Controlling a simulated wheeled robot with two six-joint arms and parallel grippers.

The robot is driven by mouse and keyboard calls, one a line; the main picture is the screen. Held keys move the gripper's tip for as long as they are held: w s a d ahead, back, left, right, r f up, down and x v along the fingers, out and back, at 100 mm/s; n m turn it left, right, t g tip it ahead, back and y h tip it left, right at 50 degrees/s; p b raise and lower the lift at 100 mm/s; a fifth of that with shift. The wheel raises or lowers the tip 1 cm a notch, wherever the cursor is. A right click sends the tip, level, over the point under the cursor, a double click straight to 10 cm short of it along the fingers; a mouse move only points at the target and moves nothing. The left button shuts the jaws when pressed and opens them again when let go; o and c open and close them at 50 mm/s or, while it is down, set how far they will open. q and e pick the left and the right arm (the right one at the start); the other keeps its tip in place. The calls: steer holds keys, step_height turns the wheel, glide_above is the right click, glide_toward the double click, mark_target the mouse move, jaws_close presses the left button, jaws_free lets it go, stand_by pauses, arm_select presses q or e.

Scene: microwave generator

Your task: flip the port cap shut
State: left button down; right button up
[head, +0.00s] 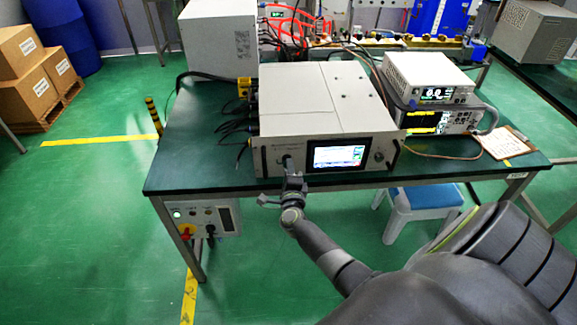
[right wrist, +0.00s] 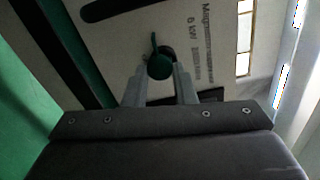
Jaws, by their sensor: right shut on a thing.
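The microwave generator (head: 322,100) is a wide pale box on the green-topped bench, with a lit screen on its front panel. My right gripper (head: 289,168) is at the left part of that panel and hides the port in the head view. In the right wrist view, the small dark green round port cap (right wrist: 159,67) with a thin stem sits between the fingertips of my right gripper (right wrist: 162,75), which is shut on it. A dark round opening (right wrist: 169,52) shows partly behind the cap, close to the panel (right wrist: 130,55). My left gripper is not in view.
Stacked instruments (head: 430,92) and a clipboard (head: 506,142) stand to the right on the bench (head: 210,140). A white cabinet (head: 218,45) and black cables are at the left. A blue-topped stool (head: 425,198) is under the bench. The floor at left is mostly free.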

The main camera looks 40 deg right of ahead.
steer(key=shift+r+n+p, duration=0.3)
steer(key=shift+n+p, duration=0.4)
steer(key=shift+n, duration=0.3)
steer(key=o, duration=0.7)
steer(key=shift+w, duration=0.1)
steer(key=b+v, duration=0.2)
steer(key=v, duration=1.5)
steer(key=shift+a, duration=0.2)
